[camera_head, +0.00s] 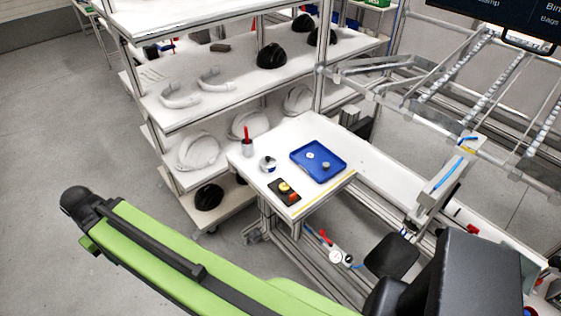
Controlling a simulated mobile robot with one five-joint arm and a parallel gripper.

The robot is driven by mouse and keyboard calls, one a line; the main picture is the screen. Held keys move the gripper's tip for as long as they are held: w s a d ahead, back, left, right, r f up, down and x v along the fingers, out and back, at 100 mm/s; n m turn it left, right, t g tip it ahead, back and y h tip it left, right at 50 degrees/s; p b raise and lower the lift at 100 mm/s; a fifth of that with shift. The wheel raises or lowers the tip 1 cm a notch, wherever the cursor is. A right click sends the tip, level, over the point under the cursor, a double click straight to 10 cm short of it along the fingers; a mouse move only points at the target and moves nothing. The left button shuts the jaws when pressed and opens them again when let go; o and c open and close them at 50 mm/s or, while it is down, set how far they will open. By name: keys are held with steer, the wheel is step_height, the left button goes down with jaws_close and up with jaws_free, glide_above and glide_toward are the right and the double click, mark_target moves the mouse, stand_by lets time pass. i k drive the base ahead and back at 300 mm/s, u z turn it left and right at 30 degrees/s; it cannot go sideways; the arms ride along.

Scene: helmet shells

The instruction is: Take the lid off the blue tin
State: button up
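A small round tin-like thing (267,164) stands on the white worktable (345,172), left of the blue tray. It looks pale with a darker part; it is too small to tell its colour or whether a lid sits on it. No other thing in view is clearly a blue tin. The blue tray (333,151) lies flat on the table with small round pale and grey pieces in it. My green arm crosses the lower left foreground, away from the table top. I cannot make out my gripper's fingers in this view.
A cup with a red item (247,147) stands at the table's left corner. A black box with yellow and red buttons (285,191) sits at the front edge. Shelves with white shells (198,151) and black helmets (271,56) stand behind. Grey floor is clear at left.

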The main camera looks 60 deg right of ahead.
mark_target(268, 161)
steer(key=z, duration=0.25)
steer(key=i, duration=1)
steer(key=u, duration=0.05)
